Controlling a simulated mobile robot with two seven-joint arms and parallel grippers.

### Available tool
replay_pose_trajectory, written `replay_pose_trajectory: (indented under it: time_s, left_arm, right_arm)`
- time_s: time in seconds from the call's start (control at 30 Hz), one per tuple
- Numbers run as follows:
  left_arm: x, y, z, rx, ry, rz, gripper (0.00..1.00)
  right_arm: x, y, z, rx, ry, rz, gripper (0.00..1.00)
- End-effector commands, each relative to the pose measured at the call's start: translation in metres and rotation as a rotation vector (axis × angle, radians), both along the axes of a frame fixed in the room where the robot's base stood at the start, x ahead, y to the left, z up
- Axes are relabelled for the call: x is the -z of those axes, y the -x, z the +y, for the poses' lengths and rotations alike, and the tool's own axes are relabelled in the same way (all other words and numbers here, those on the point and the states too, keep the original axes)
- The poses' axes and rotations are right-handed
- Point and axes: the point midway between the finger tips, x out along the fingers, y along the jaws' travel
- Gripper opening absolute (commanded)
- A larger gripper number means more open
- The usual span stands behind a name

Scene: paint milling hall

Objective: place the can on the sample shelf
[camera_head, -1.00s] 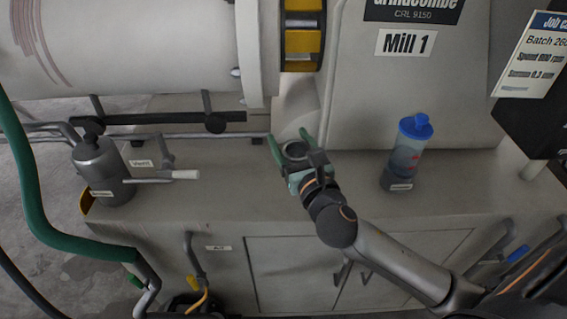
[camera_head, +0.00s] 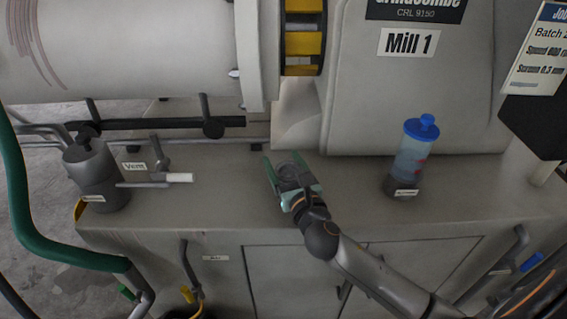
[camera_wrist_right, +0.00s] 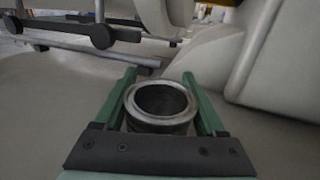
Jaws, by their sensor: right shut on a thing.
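The can (camera_wrist_right: 160,104) is a small, open-topped grey metal can with a dark inside. My right gripper (camera_wrist_right: 162,98) is shut on it, with one green finger on each side, and the can looks upright. In the head view the right gripper (camera_head: 289,170) is over the grey worktop in front of the mill, and the can (camera_head: 288,174) shows dark between its fingers. I cannot tell whether the can touches the worktop. I cannot make out a sample shelf in these views. My left gripper is not in view.
A blue-capped clear bottle (camera_head: 411,152) stands in a dark holder to the right. A grey metal canister (camera_head: 96,175) and a white-handled Vent valve (camera_head: 165,179) are at the left. The mill housing (camera_head: 415,95) rises behind. The worktop (camera_head: 225,212) is clear around the gripper.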

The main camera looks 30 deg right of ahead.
Motion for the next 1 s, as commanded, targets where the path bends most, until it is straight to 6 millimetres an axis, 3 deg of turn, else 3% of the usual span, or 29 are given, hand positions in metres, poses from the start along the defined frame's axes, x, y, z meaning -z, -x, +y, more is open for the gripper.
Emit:
replay_pose_trajectory:
  time_s: [0.03, 0.07, 0.3, 0.67, 1.0]
  left_arm:
    - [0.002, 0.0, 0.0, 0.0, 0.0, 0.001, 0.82]
    - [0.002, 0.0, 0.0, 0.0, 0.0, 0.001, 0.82]
    - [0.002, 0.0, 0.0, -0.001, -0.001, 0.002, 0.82]
    - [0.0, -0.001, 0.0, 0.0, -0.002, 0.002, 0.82]
    - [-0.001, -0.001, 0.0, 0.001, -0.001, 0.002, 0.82]
  right_arm:
    - [0.003, 0.0, 0.0, 0.0, 0.001, 0.001, 0.18]
    - [0.003, 0.0, 0.0, 0.0, 0.001, 0.001, 0.74]
    - [0.002, 0.0, 0.0, 0.0, 0.001, 0.001, 1.0]
    - [-0.001, 0.005, 0.001, -0.001, 0.0, 0.002, 1.0]
    - [0.0, 0.065, 0.009, -0.002, -0.001, 0.005, 1.0]
